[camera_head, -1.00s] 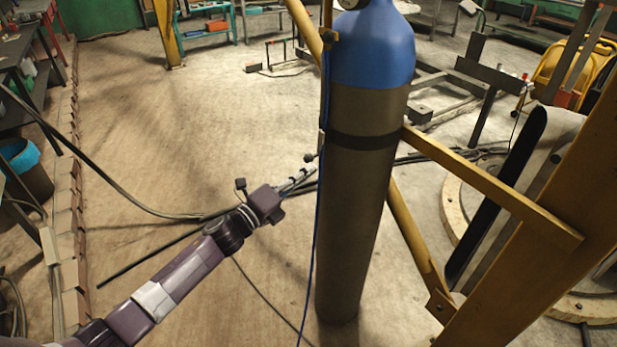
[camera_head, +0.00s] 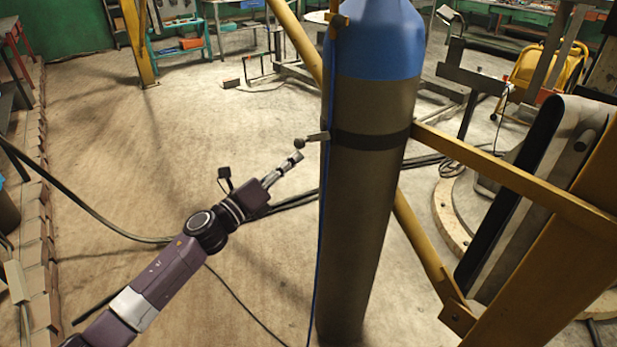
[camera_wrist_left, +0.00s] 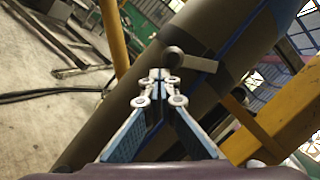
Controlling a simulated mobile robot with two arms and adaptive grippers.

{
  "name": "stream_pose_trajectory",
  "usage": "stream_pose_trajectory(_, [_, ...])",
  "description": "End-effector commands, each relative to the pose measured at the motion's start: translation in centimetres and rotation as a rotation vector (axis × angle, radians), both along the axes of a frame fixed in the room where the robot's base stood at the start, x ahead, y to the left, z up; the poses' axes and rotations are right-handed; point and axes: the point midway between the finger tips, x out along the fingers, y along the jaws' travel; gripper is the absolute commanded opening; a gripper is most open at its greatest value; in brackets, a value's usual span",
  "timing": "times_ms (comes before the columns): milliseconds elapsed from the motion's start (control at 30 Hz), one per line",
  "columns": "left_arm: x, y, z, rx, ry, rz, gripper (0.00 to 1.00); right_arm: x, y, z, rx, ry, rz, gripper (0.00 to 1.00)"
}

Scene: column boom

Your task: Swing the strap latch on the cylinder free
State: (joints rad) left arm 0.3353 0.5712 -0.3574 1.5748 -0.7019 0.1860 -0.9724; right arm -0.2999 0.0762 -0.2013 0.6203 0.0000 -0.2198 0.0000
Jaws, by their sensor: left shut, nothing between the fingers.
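A tall gas cylinder (camera_head: 360,220) with a blue top stands upright, a black strap (camera_head: 370,139) around its middle. The strap latch (camera_head: 318,136), a short light lever with a dark round knob (camera_head: 299,143), sticks out from the cylinder's left side at strap height. My left gripper (camera_head: 298,157) is shut and empty, its tips just below the knob. In the left wrist view the knob (camera_wrist_left: 173,56) and lever (camera_wrist_left: 199,64) lie just beyond the fingertips (camera_wrist_left: 159,76). I cannot tell whether the tips touch the knob. My right gripper is not in view.
A yellow frame (camera_head: 510,178) stands behind and right of the cylinder. A thin blue hose (camera_head: 322,220) runs down its left side. Dark cables (camera_head: 110,228) lie on the floor. The floor (camera_head: 150,130) to the left is mostly clear.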

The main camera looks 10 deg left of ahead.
Motion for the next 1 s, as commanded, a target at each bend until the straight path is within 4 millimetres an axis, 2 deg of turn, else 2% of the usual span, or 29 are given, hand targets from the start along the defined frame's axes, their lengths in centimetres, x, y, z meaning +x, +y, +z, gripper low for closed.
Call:
stream_pose_trajectory(133, [0.4,0.5,0.8,0.001,-0.002,0.0,0.0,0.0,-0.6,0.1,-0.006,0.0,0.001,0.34])
stream_pose_trajectory(500, [1.1,1.4,2.1,-0.001,-0.001,0.0,0.0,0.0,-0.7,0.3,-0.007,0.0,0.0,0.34])
stream_pose_trajectory(1000, [1.3,1.6,2.4,0.0,0.0,0.0,0.0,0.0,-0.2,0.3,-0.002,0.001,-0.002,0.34])
